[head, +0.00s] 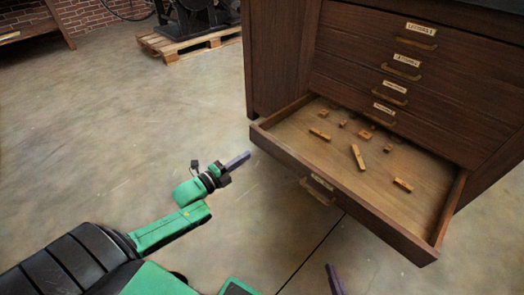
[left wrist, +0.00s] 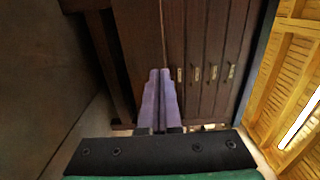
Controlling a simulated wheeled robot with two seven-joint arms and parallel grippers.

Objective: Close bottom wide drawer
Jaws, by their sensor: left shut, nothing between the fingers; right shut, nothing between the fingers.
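The bottom wide drawer (head: 345,205) of the dark wooden cabinet is pulled well out in the head view. Its front carries a handle (head: 316,192) and a label, and several small wooden pieces lie inside. My left gripper (head: 248,157) is shut and empty, in front of the drawer's left front corner and apart from it. In the left wrist view its purple fingers (left wrist: 158,75) are together, pointing toward the cabinet. My right gripper (head: 334,280) shows only as a purple finger at the bottom edge, in front of the drawer; the rest is hidden.
Several shut drawers with labels and handles sit above, in the cabinet (head: 280,60). A wooden pallet (head: 185,45) with a dark machine stands at the back. A wooden bench (head: 30,28) is at the far left.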

